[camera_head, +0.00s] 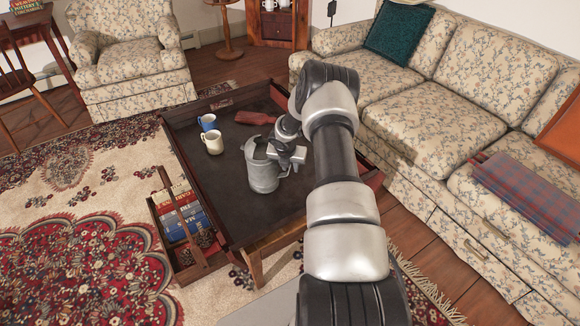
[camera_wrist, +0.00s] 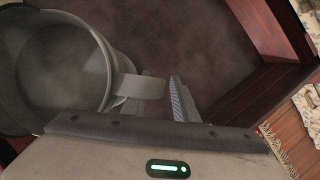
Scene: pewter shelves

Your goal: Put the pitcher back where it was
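The grey metal pitcher (camera_head: 262,174) appears upright over the dark tabletop, near its middle. I cannot tell whether its base touches the table. My gripper (camera_head: 288,158) is at the pitcher's right side, by its handle. In the wrist view the pitcher's wide mouth (camera_wrist: 105,50) fills the left, and it looks empty. Its handle (camera_wrist: 146,87) reaches right toward my gripper (camera_wrist: 152,105). One ridged finger stands just right of the handle; the other is mostly hidden under it, so the grip on the handle is unclear.
A blue mug (camera_head: 207,122) and a cream mug (camera_head: 212,143) stand left of the pitcher on the low table (camera_head: 215,205). A dark red object (camera_head: 255,118) lies behind it. A wooden caddy of books (camera_head: 190,255) is at the left edge. The sofa (camera_head: 430,130) closes off the right.

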